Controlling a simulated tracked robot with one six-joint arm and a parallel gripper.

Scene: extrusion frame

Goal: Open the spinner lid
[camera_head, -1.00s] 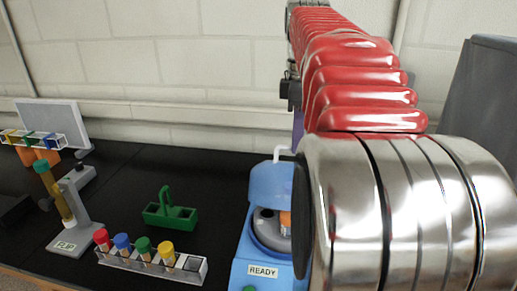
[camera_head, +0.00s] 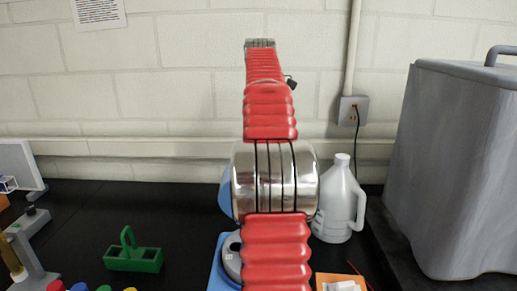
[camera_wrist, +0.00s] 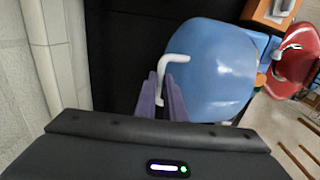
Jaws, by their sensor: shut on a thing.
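The spinner is blue, with its base (camera_head: 217,272) low in the middle of the head view, mostly hidden behind my red and silver arm. Its grey bowl (camera_head: 232,256) shows uncovered at the arm's left edge. The blue lid (camera_head: 225,194) stands raised above the bowl, with only a sliver showing beside the arm. In the wrist view the domed blue lid (camera_wrist: 210,70) carries a white bent handle (camera_wrist: 170,61). My gripper (camera_wrist: 162,88) has purple fingers closed on this handle. The gripper is hidden in the head view.
A white jug (camera_head: 338,205) stands right of the arm by the wall. A large grey box (camera_head: 455,165) fills the right side. A green carrier (camera_head: 132,257) and tube caps are at left. The black bench between carrier and spinner is clear.

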